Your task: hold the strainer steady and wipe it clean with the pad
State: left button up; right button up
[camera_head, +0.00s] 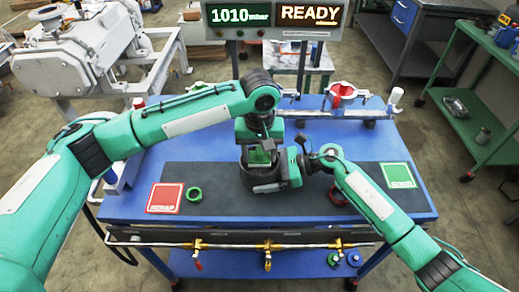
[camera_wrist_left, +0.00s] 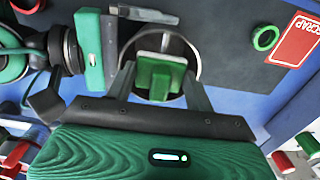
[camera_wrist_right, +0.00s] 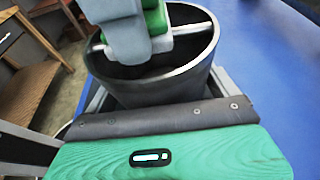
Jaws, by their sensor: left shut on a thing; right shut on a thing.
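The strainer (camera_head: 263,188) is a dark, round, open-topped cup over the dark mat at the middle of the bench. My right gripper (camera_head: 266,180) is shut on its wall; the cup fills the right wrist view (camera_wrist_right: 165,82), with a thin bar across its opening. My left gripper (camera_head: 259,157) comes down from above, shut on the pad, a green block (camera_wrist_left: 160,80) with a pale lower layer. The pad is at the strainer's mouth, seemingly inside the rim. Whether it touches the inner wall is hidden, as is the cup's bottom.
A red card marked SCRAP (camera_head: 164,198) and a green ring (camera_head: 194,194) lie on the left of the bench. A green card (camera_head: 398,176) lies right. A red-collared stand (camera_head: 342,92) is at the back.

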pick_arm(q)
jog(key=shift+s, duration=0.4)
jog(key=w, duration=0.2)
jog(key=shift+w, duration=0.3)
jog(key=shift+s, duration=1.25)
jog(key=shift+w, duration=1.1)
jog(key=shift+w+r, duration=0.15)
jog(key=shift+r, duration=3.95)
pick_arm(e)
jog(key=o, duration=0.5)
